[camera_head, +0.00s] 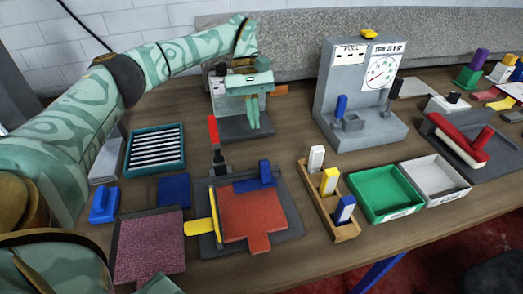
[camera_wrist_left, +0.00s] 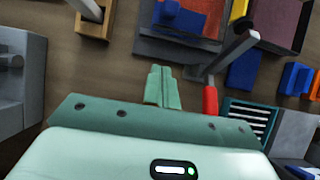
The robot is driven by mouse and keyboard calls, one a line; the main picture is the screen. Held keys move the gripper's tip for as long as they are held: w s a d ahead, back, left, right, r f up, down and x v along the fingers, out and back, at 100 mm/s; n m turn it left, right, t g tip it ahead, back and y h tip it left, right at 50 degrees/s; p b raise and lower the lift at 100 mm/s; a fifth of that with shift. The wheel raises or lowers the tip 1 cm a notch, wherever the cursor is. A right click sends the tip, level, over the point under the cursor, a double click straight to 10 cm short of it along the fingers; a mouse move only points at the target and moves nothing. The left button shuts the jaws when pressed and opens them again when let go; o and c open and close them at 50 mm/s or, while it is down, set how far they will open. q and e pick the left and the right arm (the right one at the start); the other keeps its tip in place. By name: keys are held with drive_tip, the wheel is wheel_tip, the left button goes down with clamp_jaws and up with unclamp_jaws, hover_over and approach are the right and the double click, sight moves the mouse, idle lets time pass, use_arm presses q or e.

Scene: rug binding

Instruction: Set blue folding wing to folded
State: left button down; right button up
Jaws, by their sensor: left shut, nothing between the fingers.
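The blue folding wing (camera_head: 254,184) is a flat blue piece with a raised block at one end. It lies along the far edge of the orange-red panel on a dark grey plate (camera_head: 285,213). It also shows at the top of the left wrist view (camera_wrist_left: 186,20). I cannot tell whether it lies flat on the panel or beside it. My left gripper (camera_head: 258,128) is shut and empty, fingers pointing down, beyond the wing and apart from it. Its fingers also show in the left wrist view (camera_wrist_left: 162,74). My right gripper is not in view.
A red-handled lever (camera_head: 213,131) stands just left of my left gripper. A yellow wing (camera_head: 201,228) sticks out left of the panel. A wooden block rack (camera_head: 345,233) and green tray (camera_head: 382,192) lie right. A grey gauge stand (camera_head: 338,75) rises behind right.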

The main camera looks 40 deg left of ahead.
use_arm(q)
drive_tip(key=x, duration=0.6)
drive_tip(key=shift+f+b, duration=0.1)
drive_tip(key=shift+b, duration=0.3)
drive_tip(key=shift+s+d+r, duration=0.15)
drive_tip(key=shift+s+d, duration=0.35)
drive_tip(key=shift+d, duration=0.1)
drive_tip(key=shift+s+d+r, duration=0.15)
drive_tip(key=shift+s+d, duration=0.4)
drive_tip(key=shift+d, duration=0.05)
drive_tip(key=shift+s+d+r, duration=0.1)
drive_tip(key=shift+s+d, duration=0.1)
drive_tip(key=shift+d, duration=0.15)
drive_tip(key=shift+r, duration=0.1)
